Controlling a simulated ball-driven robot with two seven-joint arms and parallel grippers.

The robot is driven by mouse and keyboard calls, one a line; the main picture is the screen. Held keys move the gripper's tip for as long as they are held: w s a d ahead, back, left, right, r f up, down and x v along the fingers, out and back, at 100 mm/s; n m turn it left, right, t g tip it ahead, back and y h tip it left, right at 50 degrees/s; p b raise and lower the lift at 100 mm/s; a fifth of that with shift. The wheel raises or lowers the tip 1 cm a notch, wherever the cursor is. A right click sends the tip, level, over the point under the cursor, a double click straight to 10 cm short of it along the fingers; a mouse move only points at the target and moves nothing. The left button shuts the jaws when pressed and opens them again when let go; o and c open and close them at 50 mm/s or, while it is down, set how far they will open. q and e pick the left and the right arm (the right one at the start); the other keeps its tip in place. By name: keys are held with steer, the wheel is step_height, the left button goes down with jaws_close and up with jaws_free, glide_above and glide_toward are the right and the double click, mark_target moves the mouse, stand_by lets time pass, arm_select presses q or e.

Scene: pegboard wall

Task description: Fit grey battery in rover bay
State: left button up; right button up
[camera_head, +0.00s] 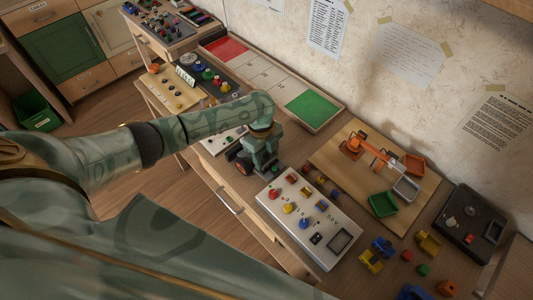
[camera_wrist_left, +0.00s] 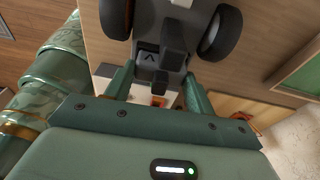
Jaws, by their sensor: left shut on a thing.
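My left gripper (camera_head: 260,158) reaches down over the workbench beside the rover (camera_head: 241,164), a small dark vehicle with orange-hubbed wheels. In the left wrist view the rover (camera_wrist_left: 146,16) shows at the top, with a black wheel on each side and a grey body. The left gripper (camera_wrist_left: 160,72) points at it, its green fingers shut on a dark grey block, which looks like the grey battery (camera_wrist_left: 172,60). The block is at or just over the rover's body; I cannot tell whether it sits in the bay. In the head view the gripper hides it. My right gripper is not in view.
A white control panel (camera_head: 291,233) with coloured knobs stands close to the right of the gripper. A wooden board with an orange arm (camera_head: 370,150) and a green bin (camera_head: 383,204) lies beyond. A tray with a green pad (camera_head: 313,110) is behind. Coloured blocks lie at lower right.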

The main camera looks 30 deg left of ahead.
mark_target(268, 156)
arm_select(q)
steer(key=shift+f, duration=0.4)
stand_by(0.5)
steer(key=o, duration=1.5)
step_height(268, 156, up, 7)
steer(key=p, duration=0.7)
steer(key=shift+r, duration=0.1)
